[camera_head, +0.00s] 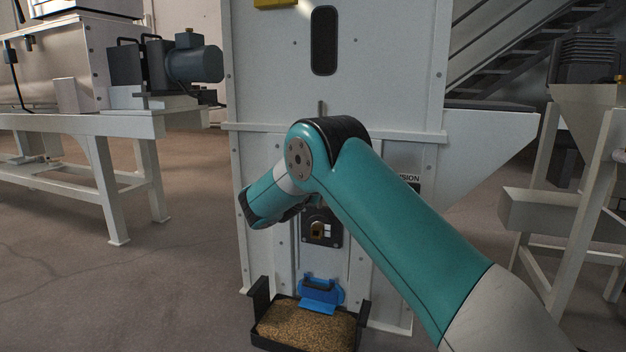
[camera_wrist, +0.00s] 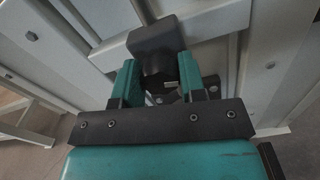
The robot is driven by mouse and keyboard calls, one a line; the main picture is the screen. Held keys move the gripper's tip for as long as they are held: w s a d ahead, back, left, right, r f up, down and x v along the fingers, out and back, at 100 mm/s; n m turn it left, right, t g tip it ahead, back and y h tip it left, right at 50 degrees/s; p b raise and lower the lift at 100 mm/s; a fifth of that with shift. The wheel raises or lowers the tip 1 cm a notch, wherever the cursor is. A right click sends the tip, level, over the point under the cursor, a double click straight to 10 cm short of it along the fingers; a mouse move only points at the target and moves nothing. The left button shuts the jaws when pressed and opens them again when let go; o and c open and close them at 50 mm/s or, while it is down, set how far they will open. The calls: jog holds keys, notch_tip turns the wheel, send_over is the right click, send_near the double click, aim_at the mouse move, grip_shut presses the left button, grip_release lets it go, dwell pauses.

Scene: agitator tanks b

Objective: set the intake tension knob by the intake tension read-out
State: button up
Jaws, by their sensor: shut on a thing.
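In the wrist view, my gripper (camera_wrist: 158,72) has its two teal fingers on either side of a dark grey, rounded knob (camera_wrist: 155,42), shut on it. I take it for the intake tension knob; its marks and pointer cannot be made out. In the head view my teal arm crosses in front of the tall pale cabinet (camera_head: 275,80) and hides the knob and the fingertips. A label (camera_head: 409,178) ending in "SION" shows just right of the arm. The read-out itself is hidden or cannot be made out.
Below the arm is a dark plate with a brass-coloured fitting (camera_head: 319,230). A black tray (camera_head: 262,331) of grain with a blue part (camera_head: 320,291) behind it stands at the cabinet foot. A motor bench (camera_head: 90,122) is left, a sloped hopper (camera_head: 490,135) right. Floor at left is clear.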

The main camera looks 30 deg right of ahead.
jog(key=m+p, duration=0.2)
jog(key=shift+r+p, duration=0.15)
jog(key=shift+p, duration=0.25)
jog(key=m+p, duration=0.2)
jog(key=m, duration=0.1)
jog(key=shift+m+p, duration=0.3)
jog(key=shift+m, duration=0.1)
jog(key=m+p, duration=0.1)
jog(key=m, duration=0.2)
jog(key=shift+m, duration=0.4)
jog(key=m, duration=0.1)
jog(key=m+p, duration=0.1)
jog(key=m, duration=0.1)
jog(key=shift+f+m, duration=0.25)
jog(key=shift+m, duration=0.05)
jog(key=m, duration=0.5)
jog(key=m+b, duration=0.2)
jog(key=m, duration=0.3)
